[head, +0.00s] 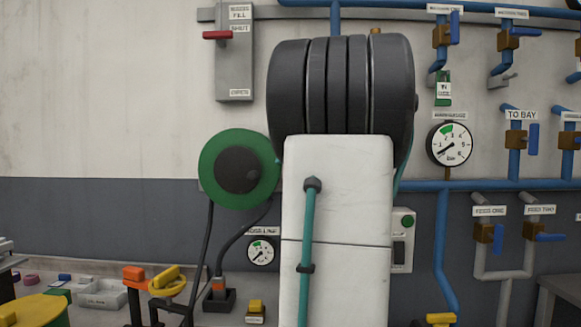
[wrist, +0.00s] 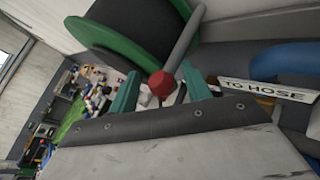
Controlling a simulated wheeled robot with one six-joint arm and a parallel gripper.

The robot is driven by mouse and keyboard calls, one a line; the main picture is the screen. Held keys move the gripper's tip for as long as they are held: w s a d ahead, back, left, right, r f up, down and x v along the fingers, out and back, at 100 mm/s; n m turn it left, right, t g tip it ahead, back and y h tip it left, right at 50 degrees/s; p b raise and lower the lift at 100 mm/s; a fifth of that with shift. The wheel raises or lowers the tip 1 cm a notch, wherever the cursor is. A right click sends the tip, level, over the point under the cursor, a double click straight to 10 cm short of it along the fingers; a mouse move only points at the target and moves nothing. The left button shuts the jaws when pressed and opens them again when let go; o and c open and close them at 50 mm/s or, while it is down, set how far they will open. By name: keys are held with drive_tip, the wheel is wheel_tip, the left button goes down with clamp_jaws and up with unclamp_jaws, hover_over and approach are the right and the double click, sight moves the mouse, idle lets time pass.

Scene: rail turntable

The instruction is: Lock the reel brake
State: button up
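The reel shows in the head view as a green disc with a dark hub (head: 238,170), left of my arm. In the wrist view its green rim and black drum (wrist: 128,35) are at the top. A grey lever with a red knob (wrist: 162,84), likely the reel brake, comes down beside the reel's rim. My gripper (wrist: 163,88) shows two teal fingers standing apart, one on each side of the knob in the picture. I see gaps beside the knob; its depth between the fingers is unclear. In the head view my gripper is hidden behind my arm.
A "TO HOSE" label (wrist: 265,90) and a blue pipe (wrist: 295,57) are close on the right in the wrist view. In the head view, a gauge (head: 261,252) is below the reel, and blue pipes with valves (head: 515,138) are at right.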

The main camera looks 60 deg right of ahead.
drive_tip(key=shift+s, duration=0.25)
drive_tip(key=v, duration=0.7)
drive_tip(key=shift+s, duration=0.15)
drive_tip(key=shift+a, duration=0.1)
idle(0.3)
